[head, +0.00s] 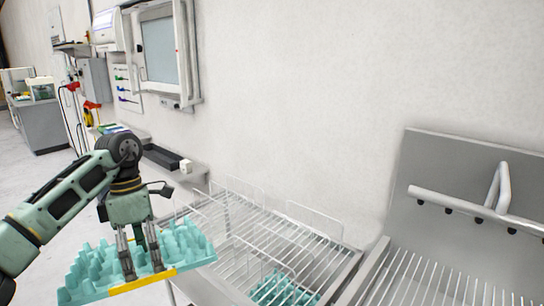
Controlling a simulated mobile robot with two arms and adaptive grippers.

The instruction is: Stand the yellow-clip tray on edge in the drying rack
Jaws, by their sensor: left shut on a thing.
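The yellow-clip tray is a teal egg tray (190,245) with raised cups and a yellow clip strip (143,283) along its near edge. It is at the lower left, roughly flat with a slight tilt. My left gripper (143,269) points down, shut on the tray near the clip edge. The drying rack (245,236) is a wire rack with upright wire loops, just right of the held tray. Part of the tray overlaps the rack's left end in the picture; I cannot tell whether they touch. My right gripper is not in view.
Another teal tray (278,291) shows among the rack's wires at its near end. A metal unit with slats (432,284) and a tall back panel (445,160) stands at the right. A wall shelf (185,165) is behind my left arm. The rack's middle looks clear.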

